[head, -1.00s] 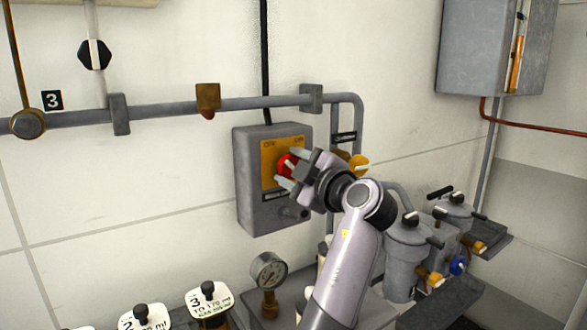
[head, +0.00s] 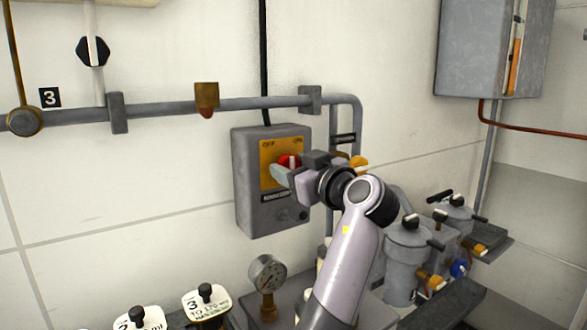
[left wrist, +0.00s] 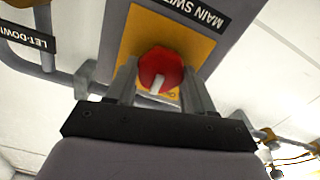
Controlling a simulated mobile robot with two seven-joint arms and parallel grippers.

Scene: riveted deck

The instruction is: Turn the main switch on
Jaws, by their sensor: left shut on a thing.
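The main switch is a grey wall box (head: 250,196) with a yellow plate marked OFF at upper left and ON at upper right. Its round red knob (head: 284,159) with a white mark is partly hidden by my left gripper (head: 293,169) in the head view. In the left wrist view, the red knob (left wrist: 161,64) sits between the two fingers of my left gripper (left wrist: 160,84), which is shut on it. The white mark points toward the bottom of that picture. The yellow plate (left wrist: 192,47) and an upside-down MAIN SWITCH label (left wrist: 195,14) show behind. My right gripper is not in view.
A grey pipe (head: 257,103) runs above the box and bends down on its right, beside a yellow knob (head: 359,163). A pressure gauge (head: 267,272) stands below. Grey canisters (head: 407,252) with valves stand at lower right.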

